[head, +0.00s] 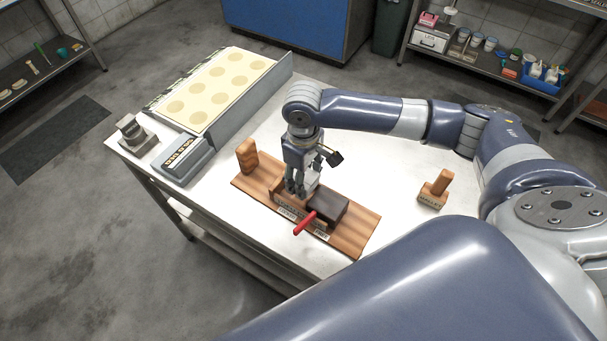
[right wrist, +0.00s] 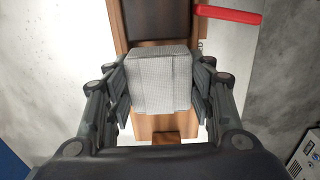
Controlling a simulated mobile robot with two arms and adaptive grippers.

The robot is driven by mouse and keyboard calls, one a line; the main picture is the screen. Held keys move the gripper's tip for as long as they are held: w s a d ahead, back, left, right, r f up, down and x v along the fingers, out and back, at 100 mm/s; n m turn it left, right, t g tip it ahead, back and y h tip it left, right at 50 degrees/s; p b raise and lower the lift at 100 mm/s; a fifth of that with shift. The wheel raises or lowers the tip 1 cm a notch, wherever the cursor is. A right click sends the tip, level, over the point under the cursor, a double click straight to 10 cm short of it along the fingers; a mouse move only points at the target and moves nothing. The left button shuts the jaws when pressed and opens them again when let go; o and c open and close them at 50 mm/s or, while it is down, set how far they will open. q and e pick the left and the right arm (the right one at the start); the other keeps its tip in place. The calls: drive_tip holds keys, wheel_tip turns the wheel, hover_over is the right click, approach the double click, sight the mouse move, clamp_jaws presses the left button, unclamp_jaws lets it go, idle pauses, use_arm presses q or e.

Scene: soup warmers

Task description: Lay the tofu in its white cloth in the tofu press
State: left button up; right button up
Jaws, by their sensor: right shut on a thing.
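The tofu in its white cloth (right wrist: 160,82) is a pale block between the fingers of my right gripper (right wrist: 165,95) in the right wrist view. In the head view my right gripper (head: 299,190) points down over the left part of the tofu press and mostly hides the block. The press is a wooden box (head: 285,210) on a long wooden board (head: 362,233), with a dark block (head: 328,205) at its right part and a red handle (head: 304,223) in front. I cannot tell whether the tofu touches the press floor. My left gripper is out of view.
A brown wooden piece (head: 246,155) stands by the board's left end. A wooden stamp (head: 436,190) stands to the right on the white table (head: 385,165). A grey box (head: 184,160) and a tray with pale round spots (head: 215,88) lie at the left.

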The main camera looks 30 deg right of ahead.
drive_tip(key=shift+f, duration=0.3)
drive_tip(key=o, duration=1.2)
drive_tip(key=shift+r, duration=0.1)
drive_tip(key=shift+r, duration=0.25)
wheel_tip(320, 180, up, 13)
drive_tip(key=shift+f+b, duration=0.2)
drive_tip(key=shift+b, duration=0.8)
drive_tip(key=shift+a+f, duration=0.1)
